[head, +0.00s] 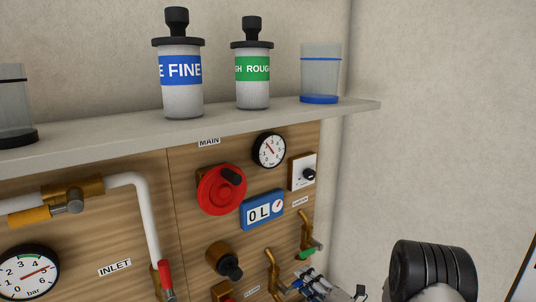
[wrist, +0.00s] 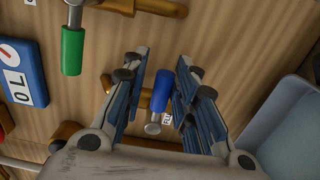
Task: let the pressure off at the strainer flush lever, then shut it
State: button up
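A lever with a blue handle (wrist: 162,92) shows in the wrist view on a brass valve on the wooden panel. A small label beside it is partly hidden and too small to read surely. My gripper (wrist: 158,75) is open, with one finger on each side of the blue handle. Gaps show on both sides, the right one narrower; how deep the handle sits between the fingers is unclear. In the head view, my gripper (head: 312,284) is at the bottom right of the panel, and I cannot make out the blue handle there.
A green-handled lever (wrist: 73,48) is close by; it also shows in the head view (head: 305,254). A blue litre counter (head: 262,210), red main wheel (head: 221,190) and pressure gauge (head: 269,150) are above. A grey-blue basin (wrist: 285,130) stands right in the wrist view.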

jog(key=shift+o, duration=0.8)
jog(key=shift+w+d, duration=0.1)
jog(key=shift+d, duration=0.05)
jog(key=shift+d, duration=0.1)
jog(key=p+v, duration=0.1)
jog(key=v, duration=0.6)
jog(key=shift+p, duration=0.3)
jog(key=shift+r, duration=0.15)
